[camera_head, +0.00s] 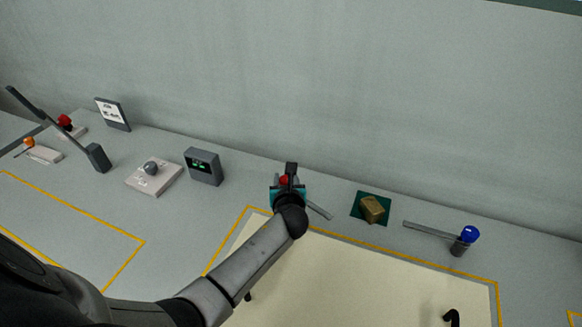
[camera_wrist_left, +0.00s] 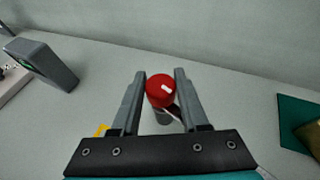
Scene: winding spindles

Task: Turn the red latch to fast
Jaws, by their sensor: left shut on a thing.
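The red latch (camera_head: 284,180) stands at the back of the table, largely hidden by my left gripper in the head view. Its red round knob (camera_wrist_left: 160,90) with a white mark shows between my fingers in the left wrist view. My left gripper (camera_head: 288,182) is shut on this knob, one finger on each side. A grey bar (camera_head: 320,211) sticks out to the lower right from under the gripper, seemingly the latch's arm. My right gripper is in neither view.
A blue-topped latch (camera_head: 468,236) with a grey bar stands at right. A brass-coloured block (camera_head: 372,209) sits on a green mat (camera_head: 357,212). A grey display box (camera_head: 204,166) and a plate with a grey knob (camera_head: 154,178) stand left. A cream panel (camera_head: 380,275) lies in front.

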